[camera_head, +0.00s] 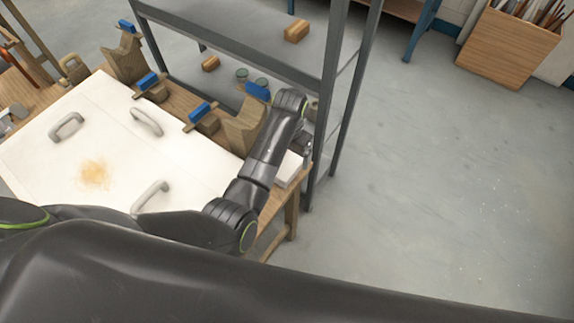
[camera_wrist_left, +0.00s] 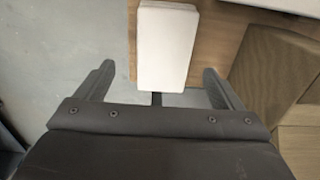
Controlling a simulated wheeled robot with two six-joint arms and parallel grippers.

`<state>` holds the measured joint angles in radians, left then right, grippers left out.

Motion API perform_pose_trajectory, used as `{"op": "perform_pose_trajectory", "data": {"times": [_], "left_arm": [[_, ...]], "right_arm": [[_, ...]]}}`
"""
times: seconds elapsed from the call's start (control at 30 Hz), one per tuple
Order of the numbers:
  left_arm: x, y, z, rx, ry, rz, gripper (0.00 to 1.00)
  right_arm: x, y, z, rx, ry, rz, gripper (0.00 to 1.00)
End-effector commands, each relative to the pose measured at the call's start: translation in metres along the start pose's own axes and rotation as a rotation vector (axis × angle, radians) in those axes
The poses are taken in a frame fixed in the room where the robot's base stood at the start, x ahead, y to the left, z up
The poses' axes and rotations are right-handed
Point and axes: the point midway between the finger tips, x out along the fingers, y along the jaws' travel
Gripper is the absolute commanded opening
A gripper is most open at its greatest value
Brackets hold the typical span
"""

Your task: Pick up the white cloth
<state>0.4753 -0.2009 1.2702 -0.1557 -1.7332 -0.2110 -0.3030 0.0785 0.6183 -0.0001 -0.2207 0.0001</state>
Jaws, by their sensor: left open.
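The white cloth (camera_head: 289,168) is a flat, folded rectangular pad at the right-hand corner of the wooden workbench, partly hidden behind my left arm in the head view. In the left wrist view the cloth (camera_wrist_left: 167,45) lies along the bench edge, its near end between the fingers. My left gripper (camera_wrist_left: 159,70) is open, with one finger on each side of the cloth and gaps to both. In the head view my left gripper (camera_head: 304,145) is dark and partly hidden at the cloth's far side. My right gripper is not in view.
A large white panel (camera_head: 60,160) with grey handles and an orange-brown stain covers much of the bench. Wooden blocks (camera_head: 243,128) and blue-handled tools (camera_head: 200,110) line the bench's back edge. A grey metal shelf post (camera_head: 325,100) stands close beside the gripper. Open floor (camera_head: 450,190) lies right.

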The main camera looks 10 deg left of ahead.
Motion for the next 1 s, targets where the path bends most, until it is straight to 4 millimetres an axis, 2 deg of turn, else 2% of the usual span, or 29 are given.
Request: {"op": "perform_pose_trajectory", "data": {"times": [0.17, 0.5, 0.83, 1.0], "left_arm": [[0.011, -0.001, 0.002, 0.000, -0.003, 0.000, 0.89], [0.052, -0.005, 0.005, 0.001, -0.002, 0.001, 0.89], [0.058, -0.005, 0.004, 0.000, 0.000, 0.000, 0.89], [0.058, -0.005, 0.004, 0.000, 0.000, 0.000, 0.67]], "right_arm": [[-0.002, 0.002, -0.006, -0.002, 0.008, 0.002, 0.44], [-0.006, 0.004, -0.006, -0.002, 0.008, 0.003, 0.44], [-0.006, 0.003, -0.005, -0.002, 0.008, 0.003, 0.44], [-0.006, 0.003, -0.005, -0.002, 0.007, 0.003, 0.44]]}}
